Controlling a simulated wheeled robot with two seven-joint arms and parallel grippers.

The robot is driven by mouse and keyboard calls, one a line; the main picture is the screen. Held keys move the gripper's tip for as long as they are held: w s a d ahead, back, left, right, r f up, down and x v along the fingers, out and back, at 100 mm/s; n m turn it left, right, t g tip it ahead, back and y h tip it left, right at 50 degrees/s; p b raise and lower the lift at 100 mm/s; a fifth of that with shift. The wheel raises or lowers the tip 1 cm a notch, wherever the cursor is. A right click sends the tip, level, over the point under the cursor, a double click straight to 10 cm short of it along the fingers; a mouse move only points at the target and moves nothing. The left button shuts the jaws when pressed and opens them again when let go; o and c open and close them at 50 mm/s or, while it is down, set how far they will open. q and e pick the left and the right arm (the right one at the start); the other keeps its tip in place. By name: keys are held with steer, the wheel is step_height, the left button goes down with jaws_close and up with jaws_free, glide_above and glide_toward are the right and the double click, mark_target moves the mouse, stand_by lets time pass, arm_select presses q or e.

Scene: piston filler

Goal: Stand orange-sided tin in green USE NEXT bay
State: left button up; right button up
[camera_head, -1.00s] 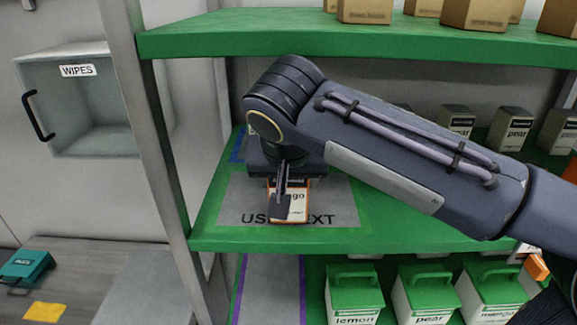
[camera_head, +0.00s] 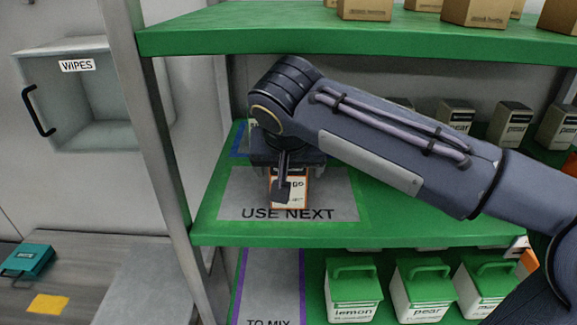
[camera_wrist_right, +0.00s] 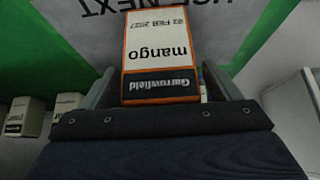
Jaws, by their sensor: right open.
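The orange-sided mango tin (camera_head: 296,190) is on the grey USE NEXT panel (camera_head: 340,200) of the green shelf, just behind the lettering. In the right wrist view the tin (camera_wrist_right: 160,48) shows a white label, black Garrowfield band and orange edges. It looks upright. My right gripper (camera_head: 283,180) is at the tin, with one finger partly covering it in the head view. In the wrist view the right gripper's fingers (camera_wrist_right: 160,90) are spread on either side of the tin, with little gap visible. My left gripper is not in view.
Other tins (camera_head: 513,122) stand at the back right of this shelf. An upper green shelf (camera_head: 330,35) with cardboard boxes hangs over my arm. A metal post (camera_head: 155,130) stands left of the bay. Lidded tubs (camera_head: 352,293) sit below.

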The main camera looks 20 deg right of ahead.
steer(key=shift+s+r, duration=0.1)
steer(key=shift+r, duration=0.35)
steer(key=v, duration=1.1)
steer(key=shift+r+p, duration=0.2)
steer(key=shift+p, duration=0.1)
steer(key=shift+s+a, duration=0.1)
steer(key=shift+s, duration=0.05)
